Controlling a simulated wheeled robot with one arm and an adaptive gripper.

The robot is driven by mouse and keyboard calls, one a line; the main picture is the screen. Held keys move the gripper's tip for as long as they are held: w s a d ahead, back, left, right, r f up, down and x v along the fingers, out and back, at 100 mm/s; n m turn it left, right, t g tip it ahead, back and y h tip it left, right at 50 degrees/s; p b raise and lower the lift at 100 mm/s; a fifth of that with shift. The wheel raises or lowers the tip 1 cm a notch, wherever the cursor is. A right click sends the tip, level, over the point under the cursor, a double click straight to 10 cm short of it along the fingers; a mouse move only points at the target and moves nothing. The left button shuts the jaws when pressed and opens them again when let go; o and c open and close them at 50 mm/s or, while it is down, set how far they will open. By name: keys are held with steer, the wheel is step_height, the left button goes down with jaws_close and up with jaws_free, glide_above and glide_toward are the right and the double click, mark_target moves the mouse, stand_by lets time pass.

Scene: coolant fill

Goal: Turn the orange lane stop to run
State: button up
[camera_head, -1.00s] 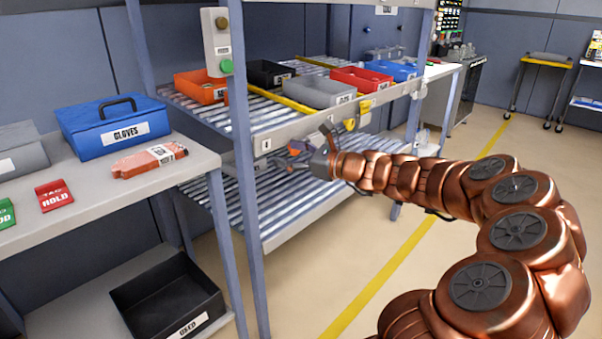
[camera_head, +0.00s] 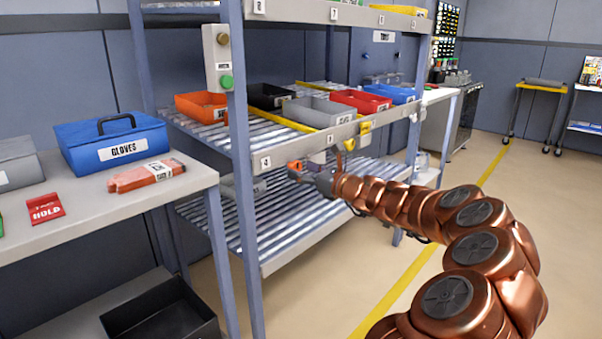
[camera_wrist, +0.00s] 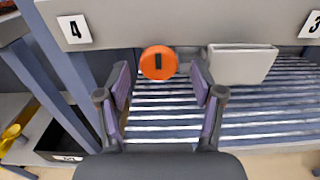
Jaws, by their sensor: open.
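The orange lane stop (camera_wrist: 158,62) is a round orange knob with a short dark upright mark, on the front rail of the shelf beside the label 4. It also shows small and partly covered in the head view (camera_head: 295,165). My gripper (camera_wrist: 159,80) is open and empty, with one purple-grey finger on each side. In the wrist view the knob lies just beyond the fingertips and roughly centred between them; whether they touch it, I cannot tell.
A pale grey block (camera_wrist: 241,63) hangs on the rail just right of the knob. Yellow stops (camera_head: 364,128) sit further right. Coloured bins, including a red bin (camera_head: 361,100), stand on the rollers above. A blue-grey shelf post (camera_head: 243,190) stands to the left.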

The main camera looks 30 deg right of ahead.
steer(key=shift+w+a, duration=0.15)
steer(key=shift+w, duration=0.3)
jaws_close()
stand_by(0.4)
